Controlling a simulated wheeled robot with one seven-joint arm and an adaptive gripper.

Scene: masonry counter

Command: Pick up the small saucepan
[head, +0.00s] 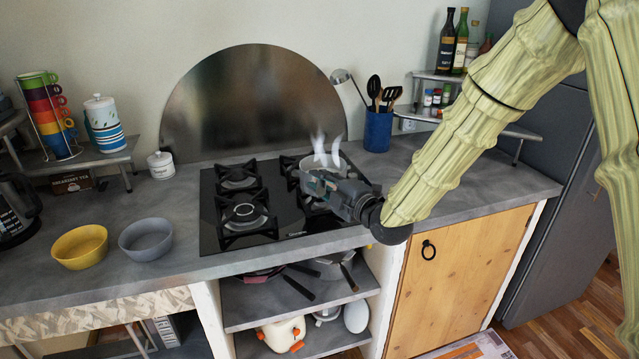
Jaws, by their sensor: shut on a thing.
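The small saucepan (326,164) is a light grey round pan at the back right of the black gas hob (222,238), with pale steam above it. My gripper (326,187) reaches in from the right and is shut at the pan's near side, on what seems to be its handle. The gripper hides the handle and the lower part of the pan. I cannot tell whether the pan rests on the burner or is lifted.
A blue utensil pot (378,131) stands behind my arm. A yellow bowl (80,246) and a grey bowl (146,239) sit on the counter at left. A metal splashback (250,100) rises behind the hob. More pans (325,268) lie on the shelf below.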

